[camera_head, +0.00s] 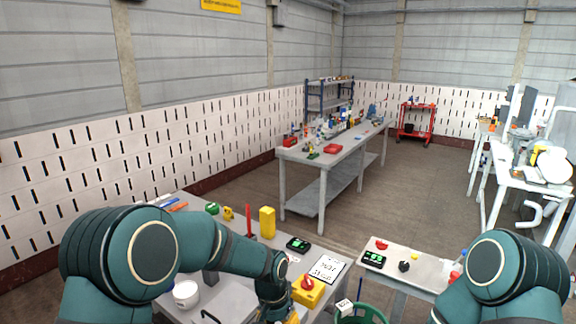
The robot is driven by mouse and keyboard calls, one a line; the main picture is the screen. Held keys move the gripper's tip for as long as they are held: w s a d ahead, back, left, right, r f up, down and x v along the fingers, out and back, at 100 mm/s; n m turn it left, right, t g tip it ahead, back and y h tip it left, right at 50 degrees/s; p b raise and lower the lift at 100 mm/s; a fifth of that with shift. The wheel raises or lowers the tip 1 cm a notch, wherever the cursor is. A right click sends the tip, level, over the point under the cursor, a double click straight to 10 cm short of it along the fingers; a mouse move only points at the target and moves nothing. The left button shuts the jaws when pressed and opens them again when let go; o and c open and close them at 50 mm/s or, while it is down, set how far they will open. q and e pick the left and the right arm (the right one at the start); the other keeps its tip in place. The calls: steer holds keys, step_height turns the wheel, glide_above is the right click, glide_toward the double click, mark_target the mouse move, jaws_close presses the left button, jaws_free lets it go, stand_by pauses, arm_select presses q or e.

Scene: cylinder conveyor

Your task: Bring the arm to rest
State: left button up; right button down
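My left arm (215,245) comes in from the left and reaches over the near table, bent at the elbow. Its wrist (272,285) points down at the table's front part, and the gripper below it is cut off by the bottom edge. My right arm (500,270) is folded at the lower right. Its gripper is out of view.
The near table holds a yellow block (267,222), a red upright rod (249,222), a black device (298,245), a white sheet (327,269), a yellow box with a red knob (308,290) and a white pot (186,293). A green basket (361,315) stands beside it.

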arm_select(q)
steer(key=s+a+f+n+t+h+b, duration=0.1)
steer(key=s+a+f+n+b, duration=0.2)
steer(key=s+f, duration=0.7)
steer(key=s+a+f+n+h+b, duration=0.1)
steer(key=s+a+f+n+b, duration=0.3)
steer(key=s+f, duration=0.5)
step_height(320, 180, down, 4)
steer(key=shift+s+a+f+t, duration=0.2)
steer(key=shift+s+a+t, duration=0.2)
steer(key=shift+a, duration=0.1)
